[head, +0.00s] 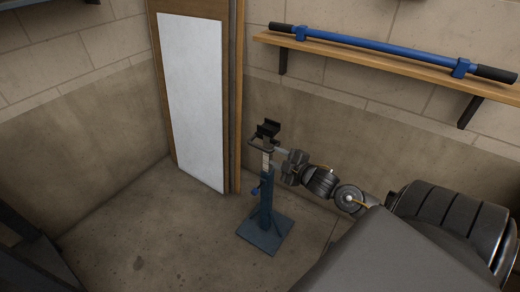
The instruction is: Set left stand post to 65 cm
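A blue stand (266,207) with a square base stands upright on the floor near the back corner. A lighter inner post (266,160) with a scale-like strip rises from its blue tube and carries a dark cradle (268,130) on top. A small blue knob or pin (255,191) sticks out on the tube's left side. My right gripper (283,152) comes in from the right, at the upper post just below the cradle. Its fingers are too small and partly hidden to show whether they grip the post. My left gripper is not in view.
A wooden shelf (390,62) on the right wall holds a blue bar (380,48) with black ends. A white panel (195,95) in a wooden frame stands behind the stand. Dark furniture (30,245) is at the lower left. The floor (150,235) left of the stand is clear.

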